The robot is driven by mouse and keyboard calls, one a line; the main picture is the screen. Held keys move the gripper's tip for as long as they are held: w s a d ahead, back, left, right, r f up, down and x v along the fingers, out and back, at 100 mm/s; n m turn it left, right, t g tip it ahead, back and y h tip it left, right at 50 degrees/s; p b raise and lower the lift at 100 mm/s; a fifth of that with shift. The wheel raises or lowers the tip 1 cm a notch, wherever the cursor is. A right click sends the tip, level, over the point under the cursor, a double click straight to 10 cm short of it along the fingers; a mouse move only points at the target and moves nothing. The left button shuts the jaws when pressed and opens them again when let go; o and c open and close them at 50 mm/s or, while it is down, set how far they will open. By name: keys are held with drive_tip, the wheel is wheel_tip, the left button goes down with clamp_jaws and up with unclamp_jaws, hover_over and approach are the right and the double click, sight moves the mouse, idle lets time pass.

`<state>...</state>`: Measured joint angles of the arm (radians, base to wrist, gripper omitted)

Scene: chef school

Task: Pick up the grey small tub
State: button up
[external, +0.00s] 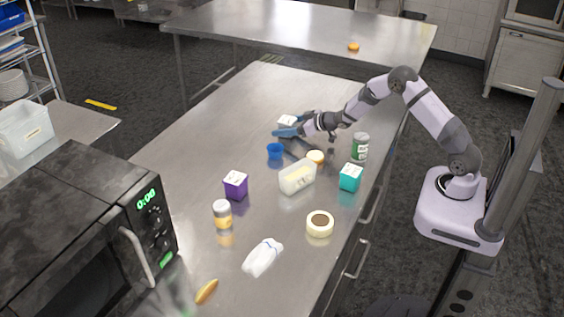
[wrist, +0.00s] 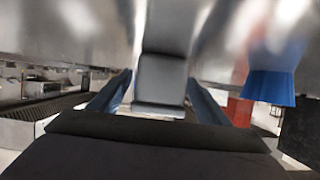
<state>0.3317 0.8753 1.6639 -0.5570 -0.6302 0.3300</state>
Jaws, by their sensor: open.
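The grey small tub (wrist: 160,80) shows in the wrist view as a grey box with a paler lid band, between my two blue fingers. That view looks upside down. In the external view a pale-topped box that looks like the same tub (external: 287,120) stands at the far part of the steel table, partly hidden behind my near finger. My gripper (external: 286,130) is low over the table, reaching to the left. Its fingers are spread, one on each side of the tub in the wrist view, with visible gaps. I cannot tell how deep the tub sits between them.
A blue cup (external: 275,151) stands close to my gripper on its near side; it also shows in the wrist view (wrist: 272,88).

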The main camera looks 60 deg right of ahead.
sight(279, 127)
drive_tip(key=shift+p+x, duration=0.3)
drive_tip(key=shift+x, duration=1.2)
drive_tip(key=c, duration=1.3)
drive_tip(key=shift+r, duration=0.15)
wheel_tip(279, 127, up, 10)
drive_tip(key=shift+f+b, duration=0.1)
drive_tip(key=shift+b, duration=0.35)
